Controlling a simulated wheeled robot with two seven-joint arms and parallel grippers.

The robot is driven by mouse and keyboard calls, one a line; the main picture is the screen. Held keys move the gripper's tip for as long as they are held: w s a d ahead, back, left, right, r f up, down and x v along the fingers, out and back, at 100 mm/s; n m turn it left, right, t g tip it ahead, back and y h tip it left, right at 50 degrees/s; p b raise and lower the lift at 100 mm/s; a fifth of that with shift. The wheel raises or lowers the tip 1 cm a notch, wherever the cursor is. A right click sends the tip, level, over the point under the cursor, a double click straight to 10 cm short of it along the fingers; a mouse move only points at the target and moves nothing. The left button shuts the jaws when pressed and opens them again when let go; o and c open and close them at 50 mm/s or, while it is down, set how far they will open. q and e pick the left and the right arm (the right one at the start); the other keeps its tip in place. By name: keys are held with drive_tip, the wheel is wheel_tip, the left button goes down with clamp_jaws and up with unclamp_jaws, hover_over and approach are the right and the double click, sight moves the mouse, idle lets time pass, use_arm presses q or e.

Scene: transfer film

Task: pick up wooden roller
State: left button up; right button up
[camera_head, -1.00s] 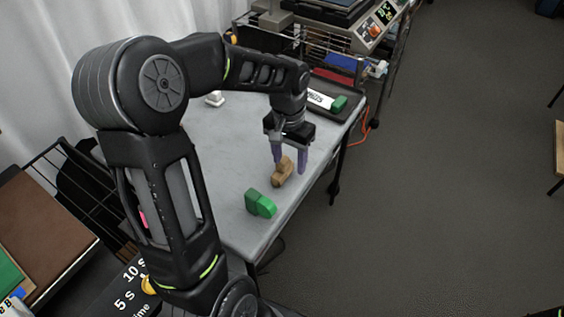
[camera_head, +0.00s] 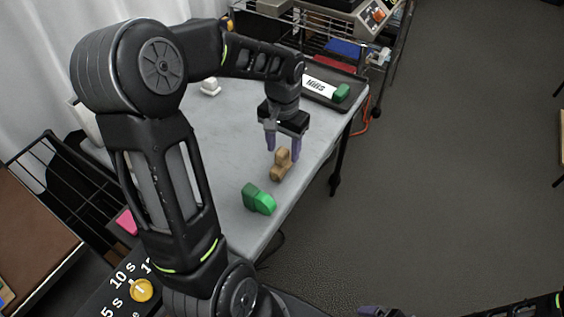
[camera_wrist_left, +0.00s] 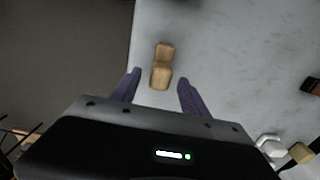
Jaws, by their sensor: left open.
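The wooden roller (camera_head: 278,172), a light brown block-like piece, lies on the grey table near its right edge. My left gripper (camera_head: 283,154) points down at it with purple fingers apart. In the left wrist view the roller (camera_wrist_left: 162,62) shows between and just beyond the open fingertips (camera_wrist_left: 159,77); no contact is visible. A green roller (camera_head: 259,198) lies nearer on the same table. Part of my right gripper (camera_head: 378,311) shows at the bottom edge; its jaws are mostly cut off.
The grey table (camera_head: 222,140) has bare room left of the roller. A dark tray (camera_head: 318,101) with a white label and a green piece is at the far end. A small white object (camera_head: 210,87) stands at the back left. A wire rack cart (camera_head: 350,62) stands beyond.

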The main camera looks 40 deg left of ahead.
sight(282, 161)
use_arm(q)
drive_tip(key=shift+s+f, duration=0.15)
drive_tip(key=shift+f, duration=2.55)
drive_tip(key=shift+c, duration=0.5)
clamp_jaws()
